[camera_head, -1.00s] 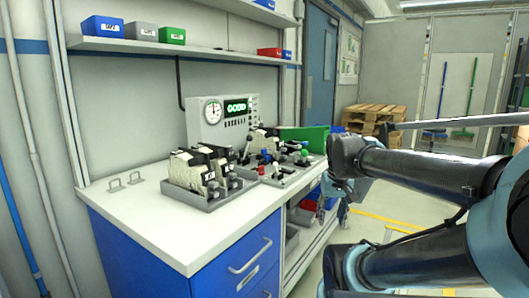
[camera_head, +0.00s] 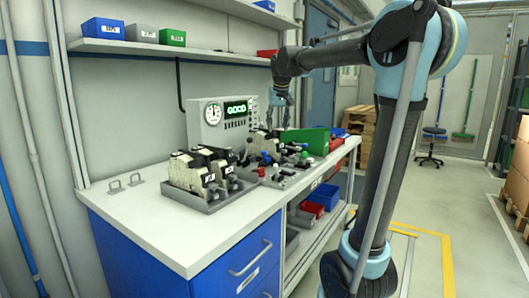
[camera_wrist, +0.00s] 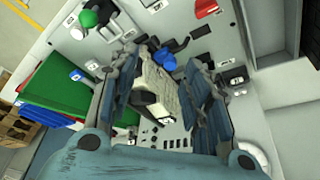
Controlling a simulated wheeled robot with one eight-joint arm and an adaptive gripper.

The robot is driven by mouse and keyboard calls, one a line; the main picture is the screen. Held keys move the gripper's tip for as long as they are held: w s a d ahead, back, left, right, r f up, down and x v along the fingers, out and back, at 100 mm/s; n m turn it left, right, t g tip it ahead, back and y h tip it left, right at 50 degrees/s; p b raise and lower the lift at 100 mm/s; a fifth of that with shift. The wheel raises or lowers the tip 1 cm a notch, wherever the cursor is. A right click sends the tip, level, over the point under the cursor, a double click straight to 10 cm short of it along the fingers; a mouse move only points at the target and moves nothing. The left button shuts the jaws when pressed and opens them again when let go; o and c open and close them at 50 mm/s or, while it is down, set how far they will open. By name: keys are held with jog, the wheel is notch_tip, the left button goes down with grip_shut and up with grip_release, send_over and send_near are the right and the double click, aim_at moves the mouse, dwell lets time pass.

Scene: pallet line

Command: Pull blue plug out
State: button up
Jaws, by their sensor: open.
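In the wrist view the blue plug (camera_wrist: 165,59) shows as a rounded blue cap, just beyond my fingers on a light grey panel. My gripper (camera_wrist: 160,85) is open, with its two dark blue-grey fingers apart. A pale block with black parts (camera_wrist: 156,85) shows between the fingers; I cannot tell whether they touch it. In the head view my gripper (camera_head: 281,105) points down above the bench fixtures. The blue plug (camera_head: 267,157) is small there, on the fixture panel below and left of the gripper.
A green plug (camera_wrist: 89,18) and a red part (camera_wrist: 206,8) sit near the blue plug. A grey tray (camera_head: 205,203) of pale blocks stands to the left. The bench front (camera_head: 165,235) is clear.

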send_near(264, 151)
jog(key=x, duration=0.9)
jog(key=shift+w+r, duration=0.15)
jog(key=shift+w, duration=0.1)
jog(key=shift+c, duration=0.3)
grip_shut()
